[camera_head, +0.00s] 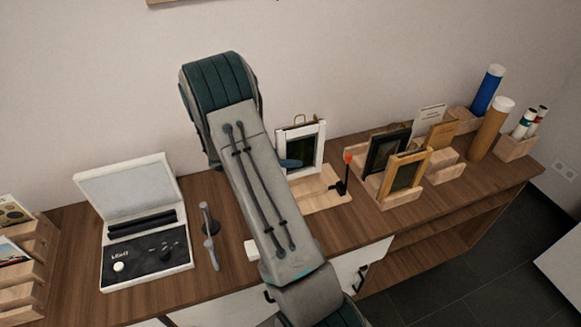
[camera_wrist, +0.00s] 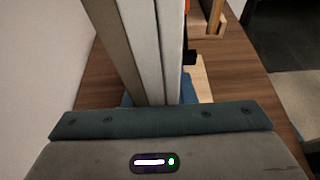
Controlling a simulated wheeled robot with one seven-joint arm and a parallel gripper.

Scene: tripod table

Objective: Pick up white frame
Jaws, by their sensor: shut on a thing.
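The white frame (camera_head: 320,147) stands upright, a dark picture inside it, over a light wooden stand (camera_head: 322,192) behind my arm. My arm hides its lower left part. My gripper (camera_head: 291,163) is at the frame, with a blue finger showing across its front. In the wrist view the white frame (camera_wrist: 148,45) runs edge-on between the blue fingers of my gripper (camera_wrist: 158,98), which are shut on it. I cannot tell whether its lower edge touches the stand.
Right of the frame stand an orange-tipped black clamp (camera_head: 347,172), a dark frame (camera_head: 386,150) and a wooden frame (camera_head: 404,172) in holders, and several tubes. An open white case (camera_head: 145,270) lies left on the cabinet top (camera_head: 235,285). The wall is close behind.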

